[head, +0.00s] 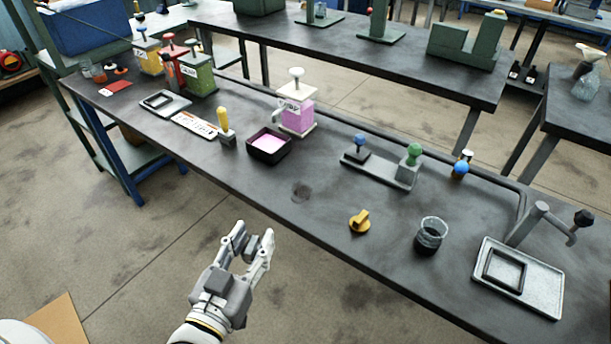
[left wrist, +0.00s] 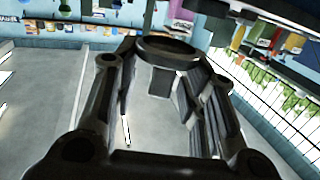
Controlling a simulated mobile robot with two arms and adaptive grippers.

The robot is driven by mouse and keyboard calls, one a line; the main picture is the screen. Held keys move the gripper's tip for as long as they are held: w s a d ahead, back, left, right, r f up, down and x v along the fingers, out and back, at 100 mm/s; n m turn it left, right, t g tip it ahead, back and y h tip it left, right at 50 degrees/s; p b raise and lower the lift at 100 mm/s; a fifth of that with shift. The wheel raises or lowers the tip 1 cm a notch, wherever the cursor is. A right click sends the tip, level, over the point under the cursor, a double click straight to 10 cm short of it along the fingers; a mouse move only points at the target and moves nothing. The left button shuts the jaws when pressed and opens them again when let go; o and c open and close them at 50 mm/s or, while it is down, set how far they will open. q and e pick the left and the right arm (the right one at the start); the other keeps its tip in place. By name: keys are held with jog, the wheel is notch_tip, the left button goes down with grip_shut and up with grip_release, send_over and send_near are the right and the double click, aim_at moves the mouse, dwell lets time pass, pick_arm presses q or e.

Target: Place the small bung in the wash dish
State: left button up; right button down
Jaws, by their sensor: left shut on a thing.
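The wash dish (head: 254,155) is a square black tray holding pink liquid, on the dark bench left of centre in the head view. My left gripper (head: 254,238) is in front of the bench's near edge, below and apart from the dish. It is shut on a small dark grey piece (head: 251,245), which looks like the small bung. In the left wrist view this piece shows as a dark round top (left wrist: 167,50) between the fingers. The fingers hide part of it. My right gripper is not in view.
A pink-filled dispenser (head: 297,116) stands right behind the dish, and a yellow-handled tool (head: 223,120) stands left of it. A yellow knob (head: 359,222), a glass jar (head: 431,235) and a grey tray (head: 540,288) are further right. The bench front below the dish is clear.

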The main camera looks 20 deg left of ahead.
pick_arm(q)
jog(key=w+a+r+m+g+h+b, duration=0.1)
jog(key=w+a+r+m+h+b, duration=0.1)
jog(key=w+a+r+h, duration=0.3)
jog(key=w+a+r+m, duration=0.1)
jog(key=w+r, duration=0.2)
jog(key=w, duration=0.2)
jog(key=shift+w+a+r, duration=0.15)
jog(key=shift+w+a, duration=0.15)
jog(key=shift+w, duration=0.1)
send_over(298, 192)
jog(key=f, duration=0.8)
jog(key=shift+s+a+f, duration=0.2)
jog(key=shift+s+a, duration=0.15)
jog(key=shift+s, duration=0.05)
jog(key=shift+w+d+f, duration=0.2)
jog(key=shift+w+f, duration=0.1)
jog(key=shift+f, duration=0.15)
jog(key=f, duration=0.3)
jog(key=shift+w+d, duration=0.2)
jog(key=shift+w, duration=0.05)
jog(key=shift+f, duration=0.15)
